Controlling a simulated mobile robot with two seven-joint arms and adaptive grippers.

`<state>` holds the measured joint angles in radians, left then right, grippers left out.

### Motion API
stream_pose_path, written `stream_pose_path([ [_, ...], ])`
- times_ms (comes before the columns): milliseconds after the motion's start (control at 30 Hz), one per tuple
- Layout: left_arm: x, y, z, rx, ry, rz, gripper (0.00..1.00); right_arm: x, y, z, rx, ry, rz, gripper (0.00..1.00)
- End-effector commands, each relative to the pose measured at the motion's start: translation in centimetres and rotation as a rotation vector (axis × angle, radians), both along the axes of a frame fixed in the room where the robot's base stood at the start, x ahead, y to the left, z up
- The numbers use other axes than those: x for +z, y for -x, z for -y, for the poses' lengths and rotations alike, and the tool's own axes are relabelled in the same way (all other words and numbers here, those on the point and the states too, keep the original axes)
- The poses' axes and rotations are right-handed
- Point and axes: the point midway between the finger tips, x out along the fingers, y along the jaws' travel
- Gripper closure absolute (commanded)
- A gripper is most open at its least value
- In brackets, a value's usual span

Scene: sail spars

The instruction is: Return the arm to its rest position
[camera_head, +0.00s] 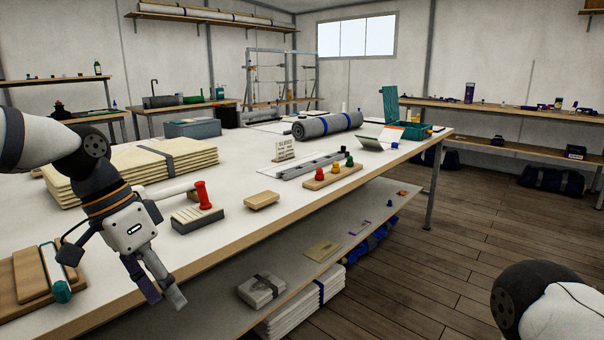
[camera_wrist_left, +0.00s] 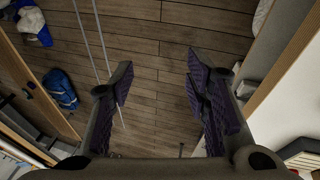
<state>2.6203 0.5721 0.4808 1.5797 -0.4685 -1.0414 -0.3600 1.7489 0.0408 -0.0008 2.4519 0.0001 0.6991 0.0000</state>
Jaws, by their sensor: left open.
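My left gripper (camera_head: 163,293) hangs in front of the near edge of the white workbench (camera_head: 243,224), pointing down, with the lower shelf behind it in the head view. In the left wrist view its two fingers (camera_wrist_left: 160,85) are apart with nothing between them but the wooden floor (camera_wrist_left: 150,70) below. My right arm (camera_head: 540,302) shows only as a rounded link at the bottom right of the head view. Its gripper is out of the picture.
On the bench near my left arm are a grey-and-cream block (camera_head: 197,218), a red-ended roller (camera_head: 203,195), a wooden block (camera_head: 262,200) and folded sailcloth (camera_head: 130,165). A lower shelf (camera_head: 330,225) holds cloth stacks (camera_head: 262,290). Floor at right (camera_head: 450,250) is clear.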

Motion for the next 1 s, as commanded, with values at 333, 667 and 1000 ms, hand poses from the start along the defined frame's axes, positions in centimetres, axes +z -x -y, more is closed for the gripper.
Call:
stream_pose_path([
  [333, -24.2, 13.8, 5.8, 0.306, -0.020, -0.260, 0.57, -0.1, -0.1, 0.0, 0.001, -0.001, 0.001, 0.60],
  [667, -32.2, 34.1, -0.3, 0.623, -0.312, -0.327, 0.57, -0.1, -0.1, 0.0, 0.001, -0.001, 0.003, 0.60],
  [1000, -31.9, 36.5, -2.0, 0.656, -0.370, -0.298, 0.57, -0.1, -0.1, 0.0, 0.001, -0.001, 0.002, 0.60],
])
